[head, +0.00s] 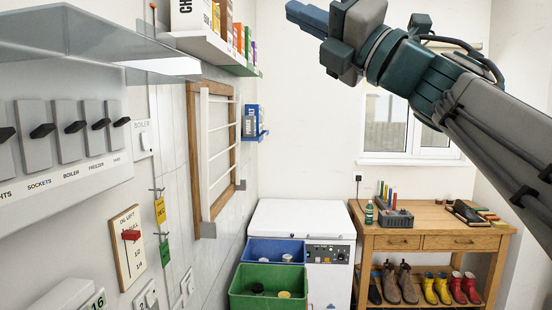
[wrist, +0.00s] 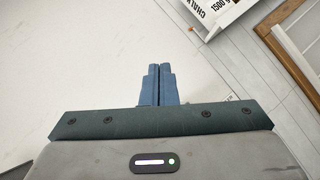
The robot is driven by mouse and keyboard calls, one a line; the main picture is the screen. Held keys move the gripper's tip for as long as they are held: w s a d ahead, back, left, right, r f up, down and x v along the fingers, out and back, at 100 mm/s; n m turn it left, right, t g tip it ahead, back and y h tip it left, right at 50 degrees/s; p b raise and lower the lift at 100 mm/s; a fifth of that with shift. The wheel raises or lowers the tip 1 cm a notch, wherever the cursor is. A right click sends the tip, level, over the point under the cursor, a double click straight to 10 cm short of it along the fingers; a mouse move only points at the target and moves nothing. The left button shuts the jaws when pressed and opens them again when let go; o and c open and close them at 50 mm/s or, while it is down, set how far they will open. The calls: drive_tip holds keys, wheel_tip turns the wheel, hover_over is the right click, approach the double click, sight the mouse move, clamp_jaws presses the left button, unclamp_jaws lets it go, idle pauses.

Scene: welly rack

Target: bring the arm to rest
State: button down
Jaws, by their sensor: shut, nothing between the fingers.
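My arm reaches in from the right edge in the head view, raised high and stretched toward the upper left. My gripper (head: 307,18) is at the top of the picture, in front of the white back wall and clear of everything around it. In the wrist view my gripper (wrist: 159,84) shows two blue fingers pressed together, with nothing between them. Beyond the fingers is mostly bare pale wall.
A shelf (head: 215,52) with boxes and books is on the left wall, left of my gripper. Below are a drying rack (head: 212,155), a white freezer (head: 300,218), blue and green crates (head: 268,278), and a wooden bench (head: 440,222) with boots. A window (head: 400,125) is behind my arm.

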drive_tip(key=w+d+f+m+t+h, duration=0.5)
drive_tip(key=m+h, duration=0.3)
drive_tip(key=m, duration=0.3)
drive_tip(key=w+d+f+m+t+h, duration=0.3)
drive_tip(key=d+f+m+t+h, duration=0.15)
drive_tip(key=f+m+h, duration=0.5)
drive_tip(key=d+f+m+g+h, duration=0.25)
drive_tip(key=f+m, duration=0.25)
drive_tip(key=f, duration=0.3)
drive_tip(key=d+f+m+g+h, duration=0.2)
drive_tip(key=f+m+g, duration=0.25)
drive_tip(key=f, duration=0.25)
drive_tip(key=s+a+f+m+g, duration=0.1)
drive_tip(key=s+f+m+g, duration=0.2)
drive_tip(key=s+f, duration=0.3)
drive_tip(key=s+f+m+g+y, duration=0.1)
drive_tip(key=s+f+m+g, duration=0.2)
drive_tip(key=f, duration=1)
drive_tip(key=s+a+f+m+g+b, duration=0.1)
drive_tip(key=s+f+m+g, duration=0.2)
drive_tip(key=s+f, duration=0.7)
drive_tip(key=g, duration=0.2)
drive_tip(key=shift+a+g+y, duration=0.35)
drive_tip(key=shift+y, duration=0.05)
drive_tip(key=shift+a+f, duration=0.1)
drive_tip(key=shift+a, duration=0.05)
